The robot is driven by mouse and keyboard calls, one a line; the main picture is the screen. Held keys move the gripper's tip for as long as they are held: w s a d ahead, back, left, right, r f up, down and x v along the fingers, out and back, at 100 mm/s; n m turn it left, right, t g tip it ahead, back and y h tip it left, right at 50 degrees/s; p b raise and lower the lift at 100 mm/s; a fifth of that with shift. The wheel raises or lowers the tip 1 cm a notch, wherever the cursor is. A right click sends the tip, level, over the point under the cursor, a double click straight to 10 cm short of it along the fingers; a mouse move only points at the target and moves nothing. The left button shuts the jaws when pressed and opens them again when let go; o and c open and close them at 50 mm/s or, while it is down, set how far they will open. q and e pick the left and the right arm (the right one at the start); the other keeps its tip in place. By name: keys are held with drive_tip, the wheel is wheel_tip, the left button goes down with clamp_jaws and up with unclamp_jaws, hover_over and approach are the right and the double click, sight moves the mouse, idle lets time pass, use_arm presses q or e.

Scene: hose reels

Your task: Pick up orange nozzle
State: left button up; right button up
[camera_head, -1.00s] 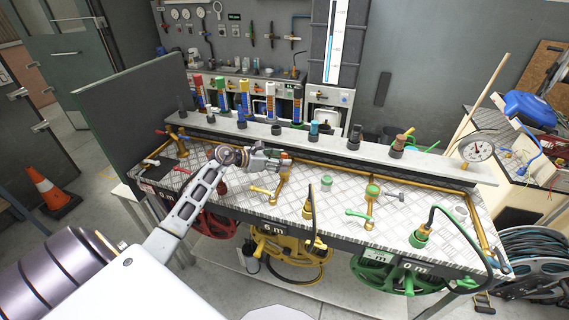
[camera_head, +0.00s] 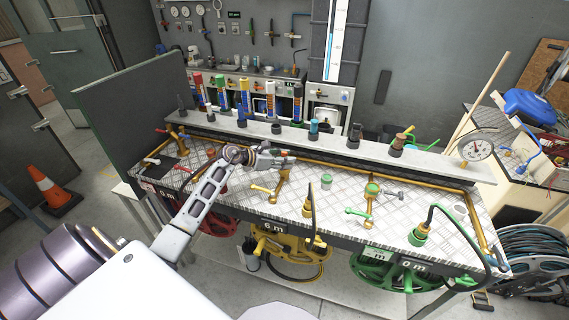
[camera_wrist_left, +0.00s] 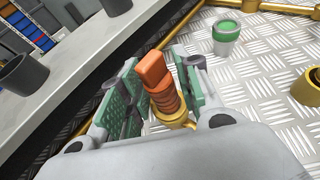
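The orange nozzle (camera_wrist_left: 160,82) shows in the left wrist view, ribbed, with a yellow collar at its base. It is between the two green-padded fingers of my left gripper (camera_wrist_left: 158,88). The fingers are close along both its sides, and I cannot tell whether both pads press on it. In the head view my left gripper (camera_head: 286,161) is over the patterned metal bench top (camera_head: 335,185), by the yellow valve pipe. The nozzle is mostly hidden there by the gripper. My right gripper is not in view.
A green-topped cap (camera_wrist_left: 227,32) stands close beside the gripper. A raised grey shelf (camera_head: 330,144) with dark holders runs behind. A yellow nozzle with a hose (camera_head: 307,207) and a green valve handle (camera_head: 359,212) are to the right.

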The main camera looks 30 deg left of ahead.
use_arm(q)
drive_tip(key=c, duration=0.6)
drive_tip(key=shift+o, duration=0.2)
drive_tip(key=shift+r, duration=0.15)
drive_tip(key=shift+r+b, duration=0.65)
drive_tip(key=shift+r, duration=4.2)
